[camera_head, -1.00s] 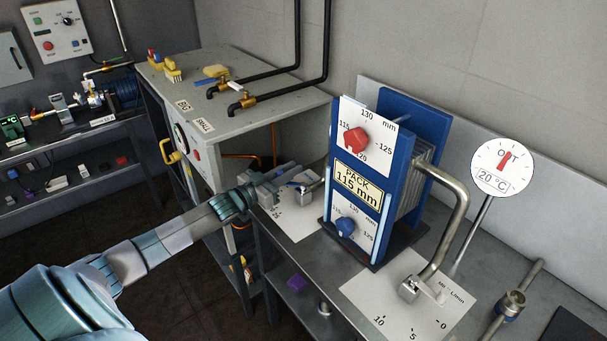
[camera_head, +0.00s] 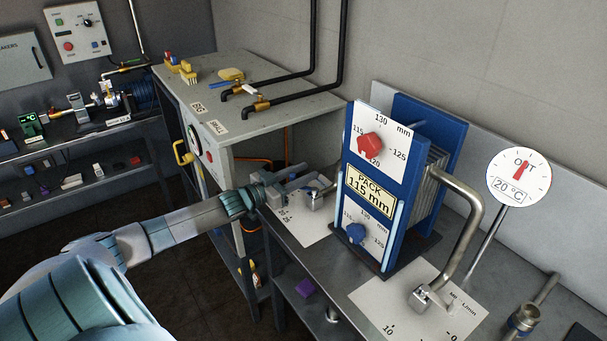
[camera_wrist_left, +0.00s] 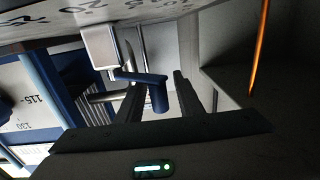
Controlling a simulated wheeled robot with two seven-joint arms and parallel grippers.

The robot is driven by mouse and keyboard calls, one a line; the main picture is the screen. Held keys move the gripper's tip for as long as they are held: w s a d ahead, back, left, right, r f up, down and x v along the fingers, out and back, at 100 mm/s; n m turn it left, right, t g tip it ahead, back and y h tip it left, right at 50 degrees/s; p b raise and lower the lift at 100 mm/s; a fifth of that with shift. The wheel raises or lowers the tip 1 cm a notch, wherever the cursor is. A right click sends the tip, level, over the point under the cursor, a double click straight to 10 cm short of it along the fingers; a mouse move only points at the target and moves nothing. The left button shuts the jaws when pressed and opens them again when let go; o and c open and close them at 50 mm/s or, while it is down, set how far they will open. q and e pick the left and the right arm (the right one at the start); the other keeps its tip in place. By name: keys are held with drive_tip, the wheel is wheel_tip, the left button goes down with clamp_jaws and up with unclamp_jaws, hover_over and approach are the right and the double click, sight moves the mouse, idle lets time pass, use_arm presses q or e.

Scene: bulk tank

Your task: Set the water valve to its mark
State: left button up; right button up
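The water valve (camera_head: 316,201) is a small silver block on a white scale card, left of the blue plate pack. In the left wrist view its blue lever (camera_wrist_left: 157,96) stands in the gap between the fingers, closer to the left finger. My left gripper (camera_head: 290,188) is at the valve with its fingers apart. The wrist view also shows it (camera_wrist_left: 160,90) open, with no clear grip on the lever. The scale card (camera_head: 312,232) shows 20 and 25, but the gripper hides part of it and I cannot read the mark. My right gripper is out of view.
The blue plate pack (camera_head: 393,190) with red and blue knobs stands close right of the valve. A second valve (camera_head: 424,298) sits on another scale card. A round dial (camera_head: 519,177) reads OUT, 20 °C. A grey cabinet (camera_head: 250,108) with pipes stands behind the arm.

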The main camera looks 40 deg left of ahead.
use_arm(q)
drive_tip(key=shift+s+f, duration=0.1)
drive_tip(key=shift+s, duration=0.05)
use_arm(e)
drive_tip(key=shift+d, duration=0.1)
